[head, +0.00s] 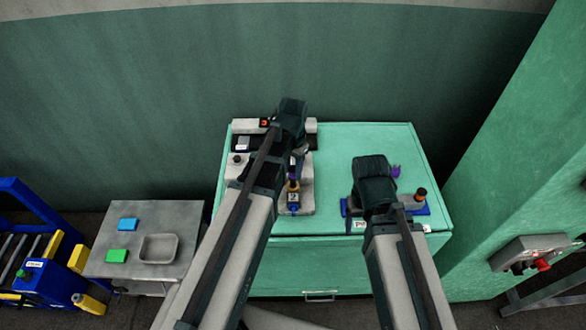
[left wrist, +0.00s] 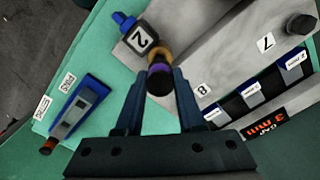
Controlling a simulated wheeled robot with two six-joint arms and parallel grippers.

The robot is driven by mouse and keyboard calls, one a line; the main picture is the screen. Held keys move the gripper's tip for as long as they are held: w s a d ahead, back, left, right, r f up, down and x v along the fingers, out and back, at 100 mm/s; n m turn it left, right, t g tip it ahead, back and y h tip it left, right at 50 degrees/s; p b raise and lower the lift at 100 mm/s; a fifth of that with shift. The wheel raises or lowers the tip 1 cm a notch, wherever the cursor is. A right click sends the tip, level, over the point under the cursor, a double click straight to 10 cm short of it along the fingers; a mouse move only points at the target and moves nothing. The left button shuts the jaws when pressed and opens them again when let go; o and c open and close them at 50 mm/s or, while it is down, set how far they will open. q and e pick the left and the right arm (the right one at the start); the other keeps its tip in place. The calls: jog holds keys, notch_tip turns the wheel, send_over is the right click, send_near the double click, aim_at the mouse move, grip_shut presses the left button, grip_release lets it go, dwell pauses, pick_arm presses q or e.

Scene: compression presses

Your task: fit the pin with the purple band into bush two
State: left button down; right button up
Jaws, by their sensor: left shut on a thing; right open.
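My left gripper (left wrist: 160,84) is shut on a dark pin with a purple band (left wrist: 159,73). Bush two (left wrist: 158,52), an orange-brown ring, is right at the pin's far end, beside the label 2 on the grey press. I cannot tell whether the pin's tip is inside the bush or just above it. In the head view the left gripper (head: 299,152) points down over the bush (head: 293,185), with the pin mostly hidden. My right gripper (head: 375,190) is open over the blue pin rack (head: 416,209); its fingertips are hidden.
An orange and dark pin (head: 420,194) stands at the rack's right end. A small purple thing (head: 395,171) shows beside my right gripper. The press body (left wrist: 205,45) bears labels 7 and 8. A grey side table (head: 188,222) stands left, and the green bench top (head: 340,145) is clear behind.

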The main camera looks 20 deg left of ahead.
aim_at(293, 177)
pick_arm(q)
jog(key=shift+f+b, duration=2)
jog(key=shift+f, duration=0.05)
jog(key=shift+c, duration=2.2)
grip_release()
jog(key=shift+r, duration=0.1)
notch_tip(293, 177, up, 14)
jog(key=p, duration=1.4)
jog(key=shift+f, duration=0.2)
